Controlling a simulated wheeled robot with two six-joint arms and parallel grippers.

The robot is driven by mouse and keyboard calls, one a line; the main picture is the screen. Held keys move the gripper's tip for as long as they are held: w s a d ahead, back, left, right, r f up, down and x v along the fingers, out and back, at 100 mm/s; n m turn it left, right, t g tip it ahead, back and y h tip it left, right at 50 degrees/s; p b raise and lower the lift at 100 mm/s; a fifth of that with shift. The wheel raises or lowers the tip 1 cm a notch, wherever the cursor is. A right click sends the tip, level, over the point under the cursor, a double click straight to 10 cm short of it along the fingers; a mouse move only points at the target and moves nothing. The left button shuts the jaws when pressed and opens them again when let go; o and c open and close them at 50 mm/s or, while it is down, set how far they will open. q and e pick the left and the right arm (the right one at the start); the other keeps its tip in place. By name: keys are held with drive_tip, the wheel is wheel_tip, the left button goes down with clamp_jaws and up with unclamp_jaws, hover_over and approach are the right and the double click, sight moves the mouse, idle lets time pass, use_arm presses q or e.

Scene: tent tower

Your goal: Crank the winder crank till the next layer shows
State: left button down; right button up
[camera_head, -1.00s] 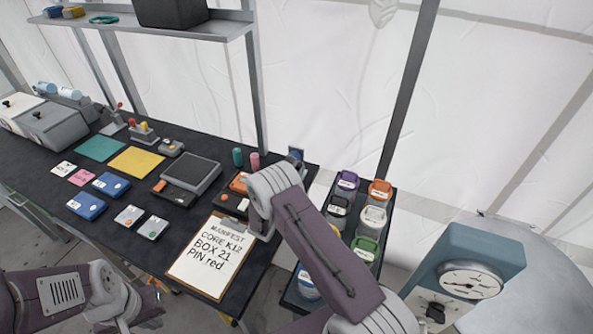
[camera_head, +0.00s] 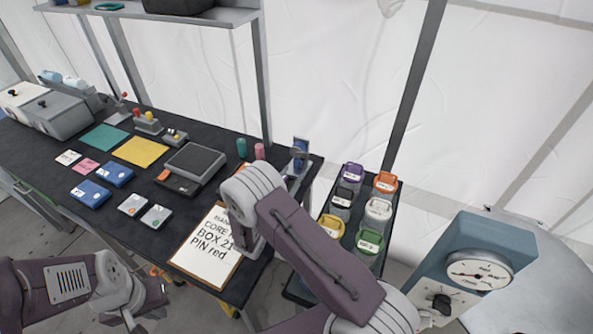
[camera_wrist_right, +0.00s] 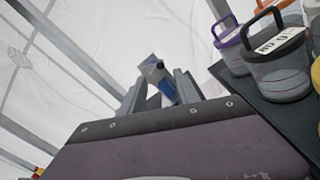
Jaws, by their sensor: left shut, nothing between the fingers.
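A small upright blue device (camera_head: 300,147) stands at the right end of the dark table; it looks like the winder, but its crank cannot be made out. In the right wrist view a blue and grey part (camera_wrist_right: 163,82) shows between my right fingers. My right gripper (camera_head: 297,168) is at the device, partly hidden by my own wrist; its fingers (camera_wrist_right: 160,95) look apart, with a gap on the left of the blue part. I cannot tell whether they touch it. My left gripper (camera_head: 150,300) is shut and empty, low in front of the table.
A clipboard manifest (camera_head: 203,255) lies partly under my right arm. Lidded jars (camera_head: 378,209) stand on a dark rack at right, beside a blue-grey dial unit (camera_head: 480,240). Teal and pink cylinders (camera_head: 242,148) stand left of the device. A grey shelf (camera_head: 200,18) hangs above.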

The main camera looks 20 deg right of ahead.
sight(302, 159)
drive_tip(key=shift+s+a, duration=0.2)
drive_tip(key=shift+s, duration=0.05)
drive_tip(key=w+d+n+p, duration=0.2)
drive_tip(key=d+n+p, duration=0.1)
drive_tip(key=p, duration=0.1)
drive_tip(key=w+d+n+p, duration=0.2)
drive_tip(key=w+n+p, duration=0.1)
drive_tip(key=n+p, duration=0.1)
drive_tip(key=shift+w+d+r, duration=0.1)
drive_tip(key=shift+w+d, duration=0.05)
drive_tip(key=shift+d, duration=0.25)
drive_tip(key=shift+w+d, duration=0.4)
drive_tip(key=shift+w, duration=0.05)
clamp_jaws()
